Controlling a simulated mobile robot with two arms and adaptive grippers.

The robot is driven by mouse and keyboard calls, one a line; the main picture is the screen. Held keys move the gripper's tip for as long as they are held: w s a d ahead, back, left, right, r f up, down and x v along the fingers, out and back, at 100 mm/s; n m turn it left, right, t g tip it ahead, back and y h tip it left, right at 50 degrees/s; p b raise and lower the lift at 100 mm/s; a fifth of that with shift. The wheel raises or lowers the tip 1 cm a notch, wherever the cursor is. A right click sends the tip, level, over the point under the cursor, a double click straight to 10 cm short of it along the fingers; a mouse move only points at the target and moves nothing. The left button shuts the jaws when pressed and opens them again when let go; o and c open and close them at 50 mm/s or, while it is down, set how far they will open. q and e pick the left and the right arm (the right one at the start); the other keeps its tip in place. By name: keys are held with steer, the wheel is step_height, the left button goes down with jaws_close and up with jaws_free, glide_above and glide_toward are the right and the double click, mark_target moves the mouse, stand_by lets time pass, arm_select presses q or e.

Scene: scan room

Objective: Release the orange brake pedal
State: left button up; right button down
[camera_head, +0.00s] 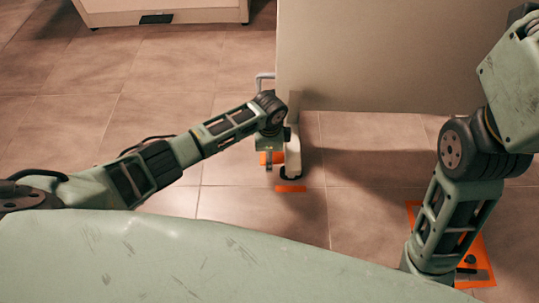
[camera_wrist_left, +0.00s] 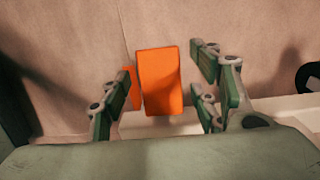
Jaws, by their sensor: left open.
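The orange brake pedal (camera_wrist_left: 160,82) shows in the left wrist view as an upright orange block between my left gripper's fingers. My left gripper (camera_wrist_left: 160,98) is open, with a gap between the pedal and the right-hand fingers. The left-hand fingers are close to the pedal's lower left; I cannot tell if they touch. In the head view, an orange patch (camera_head: 264,158) shows low by the cart's leg (camera_head: 292,155), just below my left wrist, which hides part of that spot. My right arm reaches down at the right; its gripper is hidden.
A large pale panel (camera_head: 400,55) stands above the leg and caster. An orange floor marking (camera_head: 480,265) is near my right arm. A pale cabinet (camera_head: 170,10) stands at the back left. Floor at left is clear.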

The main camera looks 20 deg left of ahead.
arm_select(q)
steer(key=shift+c, duration=0.2)
jaws_close()
